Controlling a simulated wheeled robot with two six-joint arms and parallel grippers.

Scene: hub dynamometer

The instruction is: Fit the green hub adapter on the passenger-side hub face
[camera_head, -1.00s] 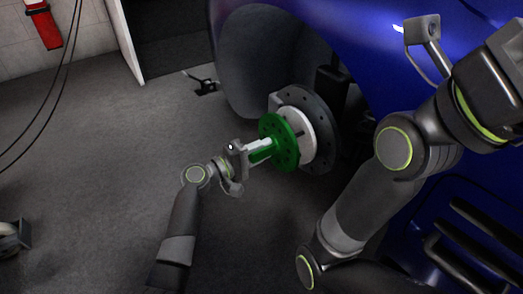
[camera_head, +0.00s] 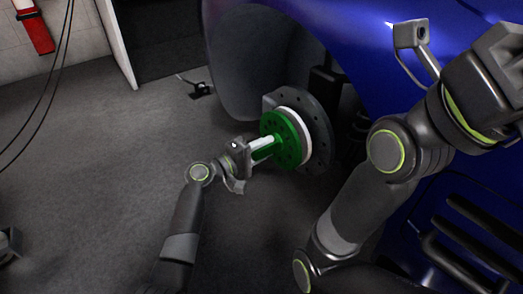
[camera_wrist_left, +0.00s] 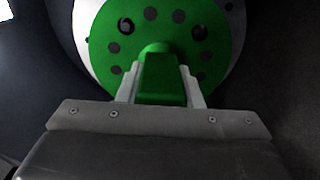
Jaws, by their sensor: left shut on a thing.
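The green hub adapter (camera_head: 286,136) is a round flange with a ring of holes and a central handle stub. It stands upright in front of the white hub face (camera_head: 309,137), roughly facing it and covering most of it. A white rim shows around the adapter's upper and right edge; I cannot tell whether they touch. My left gripper (camera_head: 263,147) is shut on the adapter's handle. In the left wrist view the left gripper's pale fingers (camera_wrist_left: 160,82) flank the green handle, and the adapter (camera_wrist_left: 162,18) fills the top. My right gripper's fingers are out of frame.
A dark grey brake disc (camera_head: 321,128) sits behind the hub inside the wheel arch of a blue car (camera_head: 350,30). My right arm stands close on the right, before the car's side. The grey floor (camera_head: 100,150) at left is mostly open. A small dark object (camera_head: 201,90) lies beyond.

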